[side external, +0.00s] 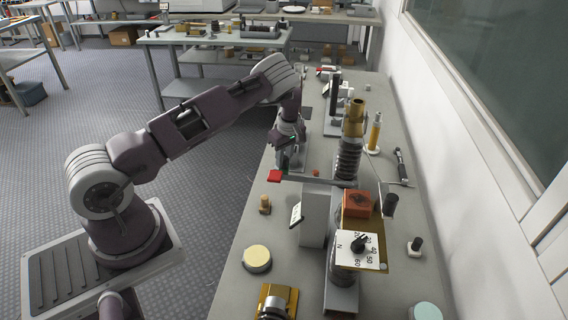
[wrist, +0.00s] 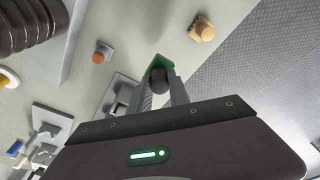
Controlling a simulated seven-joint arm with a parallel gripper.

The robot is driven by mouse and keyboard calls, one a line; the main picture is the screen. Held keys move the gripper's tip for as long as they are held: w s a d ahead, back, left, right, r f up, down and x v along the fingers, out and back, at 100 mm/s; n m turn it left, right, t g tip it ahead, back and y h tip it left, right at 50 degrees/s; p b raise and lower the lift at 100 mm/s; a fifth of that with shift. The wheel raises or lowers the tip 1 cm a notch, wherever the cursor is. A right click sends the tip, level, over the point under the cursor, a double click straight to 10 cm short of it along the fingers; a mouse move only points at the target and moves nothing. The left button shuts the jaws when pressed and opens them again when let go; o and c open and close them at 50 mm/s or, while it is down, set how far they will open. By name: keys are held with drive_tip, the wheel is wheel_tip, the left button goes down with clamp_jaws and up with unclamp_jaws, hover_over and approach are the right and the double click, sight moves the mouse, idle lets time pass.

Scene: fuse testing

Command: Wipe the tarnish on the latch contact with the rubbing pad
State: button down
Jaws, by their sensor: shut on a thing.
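My gripper (wrist: 160,88) is shut on a dark round knob (wrist: 158,78) with a green pad (wrist: 154,64) around or behind it, which looks like the rubbing pad. In the side external view my gripper (side external: 287,158) hangs over the left part of the bench, near a red-tipped lever (side external: 275,176). The pad is too small there to make out its face. A fuse stand with a dark ribbed insulator (side external: 348,160) and a brass top (side external: 354,118) stands to the right of my gripper. I cannot tell which part is the latch contact, and no tarnish shows clearly.
A small red-orange knob (wrist: 101,54) stands near the pad. A wall closes the right side.

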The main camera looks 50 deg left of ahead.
drive_tip(key=c, duration=1.9)
unclamp_jaws()
clamp_jaws()
drive_tip(key=shift+w+d+r, duration=0.2)
drive_tip(key=shift+d, duration=0.05)
drive_tip(key=s+d+r+m+t, duration=0.1)
drive_tip(key=d+r+m, duration=0.4)
drive_tip(key=d+r, duration=0.95)
drive_tip(key=s+d+r+m, duration=0.2)
drive_tip(key=d+r+m, duration=0.2)
drive_tip(key=d+r, duration=1.05)
drive_tip(key=d+f, duration=0.1)
drive_tip(key=f, duration=0.2)
drive_tip(key=d+f, duration=0.1)
drive_tip(key=f, duration=0.6)
drive_tip(key=shift+s+d+f, duration=0.1)
drive_tip(key=shift+d+f, duration=0.25)
drive_tip(key=shift+d, duration=0.05)
drive_tip(key=shift+h, duration=0.3)
drive_tip(key=shift+s+d, duration=1.9)
drive_tip(key=w+a, duration=0.3)
drive_tip(key=w, duration=0.1)
drive_tip(key=shift+a, duration=0.3)
drive_tip(key=shift+s+d, duration=2.15)
drive_tip(key=shift+w+a, duration=2.45)
wheel_tip(320, 180, up, 8)
drive_tip(key=shift+r, duration=0.15)
